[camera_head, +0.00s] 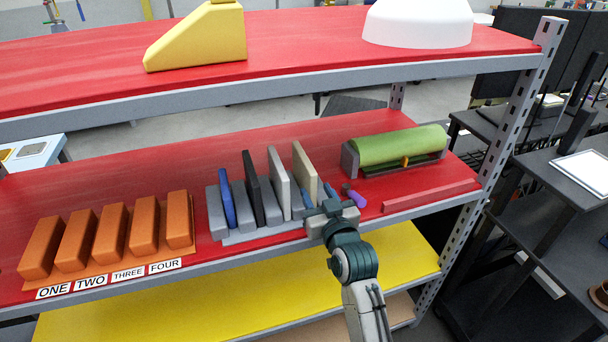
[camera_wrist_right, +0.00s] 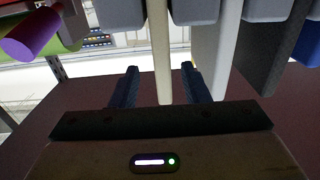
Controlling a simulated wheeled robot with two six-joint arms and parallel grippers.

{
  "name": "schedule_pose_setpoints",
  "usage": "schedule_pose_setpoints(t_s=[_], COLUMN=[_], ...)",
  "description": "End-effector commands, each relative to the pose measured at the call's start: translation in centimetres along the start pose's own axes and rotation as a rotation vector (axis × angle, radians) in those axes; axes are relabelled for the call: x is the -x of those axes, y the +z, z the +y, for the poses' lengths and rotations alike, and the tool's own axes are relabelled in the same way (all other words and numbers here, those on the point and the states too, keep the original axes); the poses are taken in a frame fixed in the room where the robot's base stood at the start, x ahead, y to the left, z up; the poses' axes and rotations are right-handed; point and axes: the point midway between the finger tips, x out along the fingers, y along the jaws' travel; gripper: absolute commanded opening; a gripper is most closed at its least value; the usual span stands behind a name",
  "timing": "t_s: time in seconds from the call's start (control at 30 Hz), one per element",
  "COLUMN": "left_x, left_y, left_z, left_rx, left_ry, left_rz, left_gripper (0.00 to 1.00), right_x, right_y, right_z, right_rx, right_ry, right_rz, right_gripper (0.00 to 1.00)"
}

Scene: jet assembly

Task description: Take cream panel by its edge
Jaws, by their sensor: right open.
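The cream panel (camera_head: 304,168) stands upright in the rightmost part of the grey slotted rack (camera_head: 262,234) on the middle shelf. My right gripper (camera_head: 318,196) is at the rack's front edge, by the panel's lower front. In the right wrist view the cream panel (camera_wrist_right: 161,45) comes down between the two dark fingers of the right gripper (camera_wrist_right: 159,72). The fingers are open, with a visible gap on each side of the panel. In the head view the gripper hides the panel's lower front corner. My left gripper does not show.
White (camera_head: 280,182), black (camera_head: 254,188) and blue (camera_head: 227,198) panels stand left of the cream one. A green roll (camera_head: 400,146) and a purple cylinder (camera_head: 355,198) lie to the right. Orange blocks (camera_head: 110,232) fill the left. The upper shelf (camera_head: 300,40) hangs above.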

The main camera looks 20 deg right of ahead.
Motion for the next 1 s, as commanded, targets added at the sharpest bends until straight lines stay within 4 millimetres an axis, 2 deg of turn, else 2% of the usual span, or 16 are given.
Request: schedule_pose_setpoints(t_s=[0.13,0.27,0.4,0.7,0.77,0.9,0.93,1.0], left_x=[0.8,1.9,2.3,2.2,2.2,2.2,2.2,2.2], left_y=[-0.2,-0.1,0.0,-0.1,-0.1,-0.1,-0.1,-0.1], left_z=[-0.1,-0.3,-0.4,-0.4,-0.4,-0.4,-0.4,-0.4], left_rx=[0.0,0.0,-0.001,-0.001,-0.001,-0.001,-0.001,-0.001], left_ry=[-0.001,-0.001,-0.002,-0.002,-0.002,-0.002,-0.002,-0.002], left_rz=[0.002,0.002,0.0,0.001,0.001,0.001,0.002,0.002], left_gripper=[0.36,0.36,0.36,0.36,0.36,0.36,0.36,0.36], right_x=[-1.2,-3.2,-4.9,-5.4,-5.4,-5.4,-5.4,-5.4], right_y=[-0.4,-0.9,-0.6,-0.4,-0.4,-0.4,-0.4,-0.4], right_z=[-0.1,-0.3,-0.3,-0.2,-0.2,-0.2,-0.2,-0.2], right_rx=[0.0,-0.001,0.0,0.0,-0.001,-0.001,-0.001,-0.001], right_ry=[0.0,-0.001,0.0,0.0,0.0,0.0,0.0,0.0], right_rz=[-0.001,-0.002,-0.002,-0.002,-0.002,-0.002,-0.002,-0.002], right_gripper=[0.42,0.42,0.42,0.42,0.32,0.04,0.0,0.0])
